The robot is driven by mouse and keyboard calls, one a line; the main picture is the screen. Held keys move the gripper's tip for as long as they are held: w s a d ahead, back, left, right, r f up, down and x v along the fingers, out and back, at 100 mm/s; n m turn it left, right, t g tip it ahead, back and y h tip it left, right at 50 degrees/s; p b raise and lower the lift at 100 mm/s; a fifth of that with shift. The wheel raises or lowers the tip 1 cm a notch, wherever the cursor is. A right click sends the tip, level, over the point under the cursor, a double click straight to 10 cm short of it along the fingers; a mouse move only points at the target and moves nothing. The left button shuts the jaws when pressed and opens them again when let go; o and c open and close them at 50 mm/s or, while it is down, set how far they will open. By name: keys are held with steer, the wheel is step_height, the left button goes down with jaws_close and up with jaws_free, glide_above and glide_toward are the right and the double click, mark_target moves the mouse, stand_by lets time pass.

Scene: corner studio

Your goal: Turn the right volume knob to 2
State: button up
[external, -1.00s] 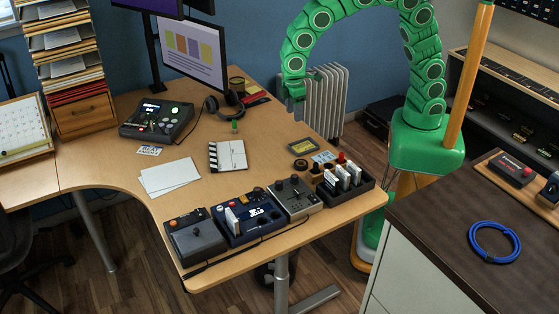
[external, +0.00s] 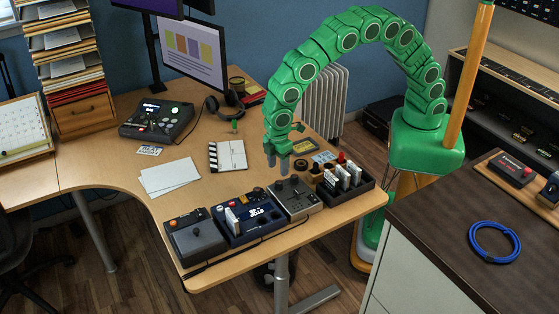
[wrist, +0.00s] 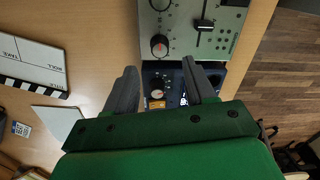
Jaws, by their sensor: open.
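A grey control box (external: 300,204) stands near the desk's front edge. It also shows in the wrist view (wrist: 182,32), with two dark round knobs along one side and a slider. The nearer knob (wrist: 160,45) has a red mark and corresponds to the left knob (external: 279,185) in the external view. The other knob (wrist: 160,4) is cut by the top edge and is the right one (external: 294,180) in the external view. Knob labels and numbers are too small to read. My gripper (external: 278,164) is open and empty above the box's back edge, fingers pointing down (wrist: 159,72).
A navy device (external: 250,220) adjoins the grey box on the left; a dark tray (external: 363,187) with white cards stands on the right. A clapperboard (external: 228,155) lies behind. A blue cable coil (external: 495,242) lies on the separate counter. The desk's middle is mostly clear.

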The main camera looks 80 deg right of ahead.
mark_target(279, 182)
steer(key=shift+f, duration=3.55)
jaws_close()
steer(key=shift+m, duration=0.4)
steer(key=m, duration=0.5)
steer(key=shift+s+m, duration=0.1)
steer(key=shift+m, duration=0.3)
